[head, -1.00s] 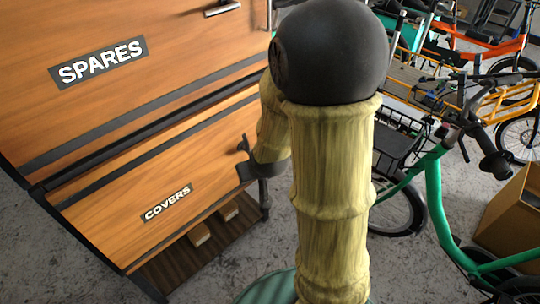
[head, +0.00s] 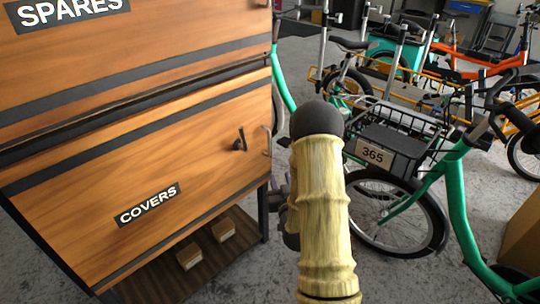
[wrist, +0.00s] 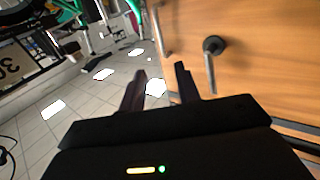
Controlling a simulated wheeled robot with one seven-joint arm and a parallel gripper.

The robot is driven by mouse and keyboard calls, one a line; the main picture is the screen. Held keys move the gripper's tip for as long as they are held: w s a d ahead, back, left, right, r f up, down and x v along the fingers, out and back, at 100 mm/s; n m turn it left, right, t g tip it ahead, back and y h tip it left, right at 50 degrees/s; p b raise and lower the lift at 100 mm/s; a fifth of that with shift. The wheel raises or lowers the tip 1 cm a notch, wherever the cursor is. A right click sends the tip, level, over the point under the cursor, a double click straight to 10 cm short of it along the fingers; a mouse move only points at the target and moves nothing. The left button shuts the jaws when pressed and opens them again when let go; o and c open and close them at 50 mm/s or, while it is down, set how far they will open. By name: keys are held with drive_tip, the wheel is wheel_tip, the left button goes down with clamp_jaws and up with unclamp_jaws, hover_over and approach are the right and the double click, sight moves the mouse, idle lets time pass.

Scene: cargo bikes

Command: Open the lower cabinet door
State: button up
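The lower cabinet door (head: 95,190) is orange wood with a black strip and a COVERS label (head: 148,204). It looks shut, though I cannot rule out a small gap. A dark lever (head: 240,141) sits near its right edge, beside an upright bar handle (head: 267,140). In the wrist view the lever (wrist: 211,62) is right of my fingertips and the bar handle (wrist: 157,32) is beyond them. My gripper (wrist: 158,82) is open, with nothing between its fingers, apart from both handles. In the head view my arm mostly hides it.
The upper door with the SPARES label (head: 68,10) is above. An open bottom shelf (head: 165,275) holds two small boxes (head: 190,256). A green bike (head: 455,195) with a black crate (head: 385,148) stands close on the right. Some grey floor is clear in front of the cabinet.

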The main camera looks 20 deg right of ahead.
drive_tip(key=shift+r, duration=0.1)
drive_tip(key=shift+w, duration=0.1)
approach(269, 144)
drive_tip(key=x, duration=0.8)
drive_tip(key=shift+w+d+r, duration=0.1)
idle(0.3)
clamp_jaws()
